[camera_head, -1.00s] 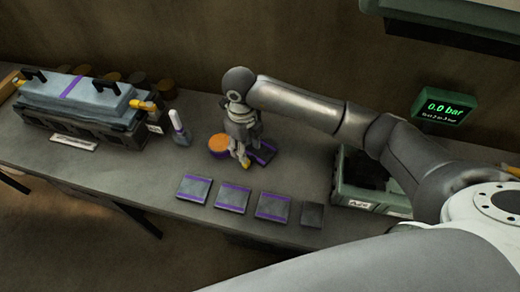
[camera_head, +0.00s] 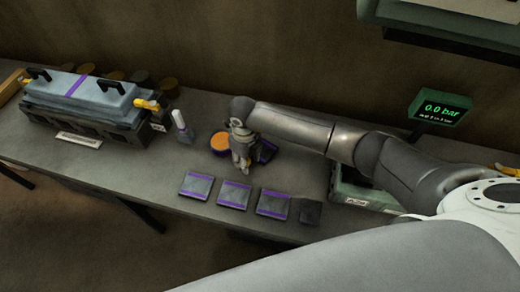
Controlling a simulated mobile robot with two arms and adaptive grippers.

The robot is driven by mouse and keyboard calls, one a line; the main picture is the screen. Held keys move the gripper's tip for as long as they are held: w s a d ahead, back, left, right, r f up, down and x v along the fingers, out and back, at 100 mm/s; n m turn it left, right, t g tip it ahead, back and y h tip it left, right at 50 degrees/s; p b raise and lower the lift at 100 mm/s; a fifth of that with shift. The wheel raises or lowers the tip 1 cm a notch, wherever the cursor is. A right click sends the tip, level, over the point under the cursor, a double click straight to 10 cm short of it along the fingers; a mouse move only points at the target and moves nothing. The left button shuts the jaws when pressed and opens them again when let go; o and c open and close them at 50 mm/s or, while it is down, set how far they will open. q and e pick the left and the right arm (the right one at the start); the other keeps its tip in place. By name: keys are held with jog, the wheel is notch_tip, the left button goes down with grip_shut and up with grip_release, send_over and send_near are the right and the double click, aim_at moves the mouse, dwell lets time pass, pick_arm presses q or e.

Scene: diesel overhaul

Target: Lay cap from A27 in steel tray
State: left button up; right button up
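My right gripper (camera_head: 242,165) points down over the middle of the bench, just right of an orange disc in a purple-rimmed round holder (camera_head: 221,142). Its fingers are small and blurred, so I cannot tell whether they are open or shut or hold anything. A dark piece with purple edging (camera_head: 265,150) is partly hidden behind it. A green bin (camera_head: 362,193) with a white label stands at the right; the label is too small to read surely, and my arm hides most of the inside. I cannot identify the cap or the steel tray. My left gripper is not in view.
Three grey plates with purple stripes (camera_head: 234,195) and a small dark block (camera_head: 311,211) lie along the front edge. A display (camera_head: 439,108) reads 0.0 bar.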

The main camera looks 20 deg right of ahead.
grip_shut()
jog(key=shift+w+r, duration=0.1)
